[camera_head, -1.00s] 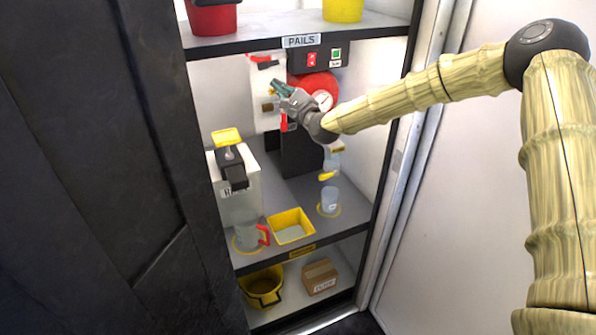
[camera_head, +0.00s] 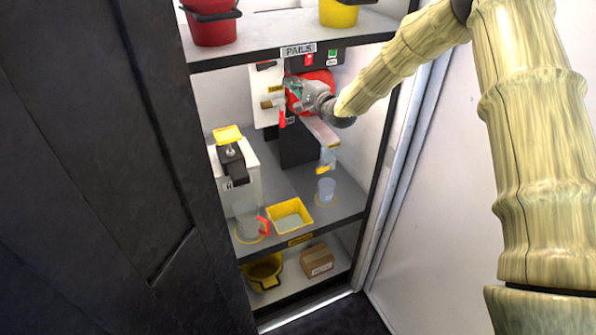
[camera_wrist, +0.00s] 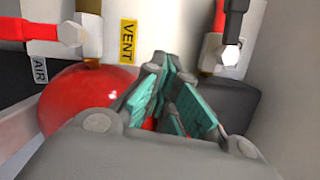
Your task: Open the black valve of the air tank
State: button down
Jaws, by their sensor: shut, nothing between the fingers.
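The red air tank (camera_head: 326,78) stands at the back of the middle shelf, partly hidden by my gripper (camera_head: 288,88). In the wrist view the tank (camera_wrist: 85,95) is at the left, near an AIR label (camera_wrist: 40,70) and a yellow VENT label (camera_wrist: 128,40). A black handle (camera_wrist: 237,20) with a pale bolt is at the upper right, by a brass fitting (camera_wrist: 212,50). A red handle (camera_wrist: 15,28) is at the upper left. I cannot tell for sure which handle is the air tank's valve. My gripper (camera_wrist: 172,85) is shut and empty, apart from both handles.
A white panel (camera_head: 262,85) is left of the tank. A hanging red handle (camera_head: 282,119) is below my gripper. A white dispenser (camera_head: 240,185), a yellow tray (camera_head: 290,216) and cups stand lower down. The shelf edge (camera_head: 250,61) runs above; a dark door (camera_head: 90,170) is left.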

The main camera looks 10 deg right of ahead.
jog(key=s+d+n+b, duration=0.1)
jog(key=s+d+b, duration=0.3)
jog(key=s+d, duration=0.4)
jog(key=s+a+f+n+g+h+p, duration=0.25)
jog(key=s+f+n, duration=0.25)
jog(key=s+f, duration=0.35)
jog(key=s+a+f+n+g+h+p, duration=0.1)
jog(key=s+a+f+n+g+p, duration=0.1)
jog(key=s+a+f+n, duration=0.45)
jog(key=s+a+f+n+g+h+p, duration=0.1)
jog(key=s+f+n+g+h+p, duration=0.15)
jog(key=s+f, duration=0.85)
jog(key=s+d+f+g+h+b, duration=0.1)
jog(key=s+d+f+g, duration=0.2)
jog(key=s+f, duration=0.3)
jog(key=s+d+f+m+g+h, duration=0.1)
jog(key=s+d+f+g, duration=0.2)
jog(key=s, duration=1.4)
jog(key=s+d+f+g+h+b, duration=0.1)
jog(key=s+d+f+g, duration=0.2)
jog(key=s+f, duration=0.5)
jog(key=s, duration=0.4)
jog(key=shift+s+d+f+b, duration=0.15)
jog(key=shift+d+f+b, duration=0.15)
jog(key=shift+f, duration=0.1)
